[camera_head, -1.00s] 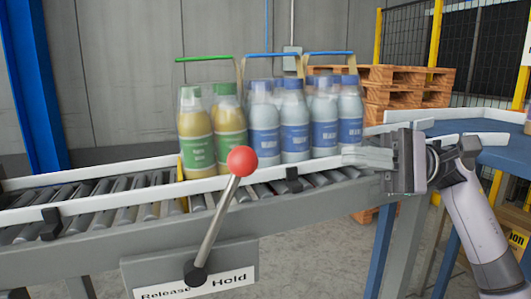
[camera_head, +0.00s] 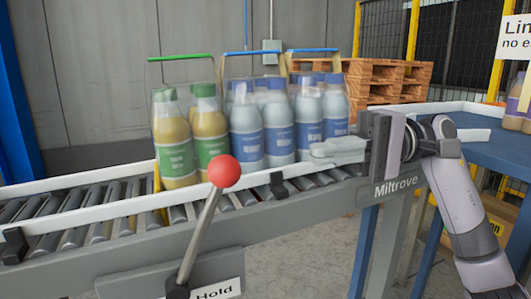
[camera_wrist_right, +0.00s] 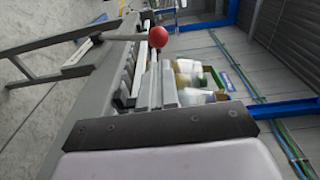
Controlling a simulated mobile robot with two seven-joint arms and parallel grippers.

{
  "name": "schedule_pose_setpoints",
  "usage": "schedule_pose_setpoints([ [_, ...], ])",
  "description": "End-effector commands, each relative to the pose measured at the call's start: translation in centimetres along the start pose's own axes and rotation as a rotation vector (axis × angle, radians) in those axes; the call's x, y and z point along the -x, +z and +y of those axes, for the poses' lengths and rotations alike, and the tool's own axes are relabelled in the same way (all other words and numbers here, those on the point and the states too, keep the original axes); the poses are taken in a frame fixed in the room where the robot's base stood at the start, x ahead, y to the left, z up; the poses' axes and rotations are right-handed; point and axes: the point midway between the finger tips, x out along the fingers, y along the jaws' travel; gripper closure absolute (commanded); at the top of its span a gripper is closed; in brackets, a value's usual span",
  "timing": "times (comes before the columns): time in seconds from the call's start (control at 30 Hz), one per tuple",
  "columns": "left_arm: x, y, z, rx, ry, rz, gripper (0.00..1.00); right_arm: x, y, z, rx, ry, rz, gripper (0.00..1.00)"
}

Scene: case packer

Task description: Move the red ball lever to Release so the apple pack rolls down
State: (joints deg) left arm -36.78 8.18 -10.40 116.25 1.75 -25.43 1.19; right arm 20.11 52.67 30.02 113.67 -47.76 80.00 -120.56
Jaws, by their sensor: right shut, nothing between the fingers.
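The red ball (camera_head: 224,171) tops a grey lever rod (camera_head: 200,232) on the near side of the roller conveyor. The rod leans right, toward the Hold end of its label plate (camera_head: 218,291). The apple pack (camera_head: 174,155), yellow bottles with green labels and a green handle, stands upright on the rollers beside a yellow stop (camera_head: 157,180). My right gripper (camera_head: 335,149) is shut and empty, right of the ball and apart from it, in front of the blue-label bottles. The ball also shows in the right wrist view (camera_wrist_right: 158,37). My left gripper is out of view.
Blue-handled packs (camera_head: 278,130) stand right of the apple pack. A white guide rail (camera_head: 120,208) with black brackets runs along the conveyor's near edge. A blue curved table (camera_head: 490,150) is at the right. Wooden pallets (camera_head: 385,85) stand behind.

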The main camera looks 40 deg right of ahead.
Motion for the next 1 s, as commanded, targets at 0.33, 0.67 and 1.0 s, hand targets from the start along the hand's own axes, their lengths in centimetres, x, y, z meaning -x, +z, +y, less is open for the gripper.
schedule_pose_setpoints([
  [0.33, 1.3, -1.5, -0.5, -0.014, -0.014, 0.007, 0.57, -6.8, 0.0, -0.4, -0.001, 0.001, -0.002, 1.00],
  [0.67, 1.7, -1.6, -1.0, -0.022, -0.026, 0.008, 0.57, -9.1, 0.0, -0.1, 0.000, -0.001, 0.001, 1.00],
  [1.0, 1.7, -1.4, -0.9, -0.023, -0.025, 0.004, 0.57, -9.2, 0.0, 0.0, 0.000, 0.000, 0.001, 1.00],
])
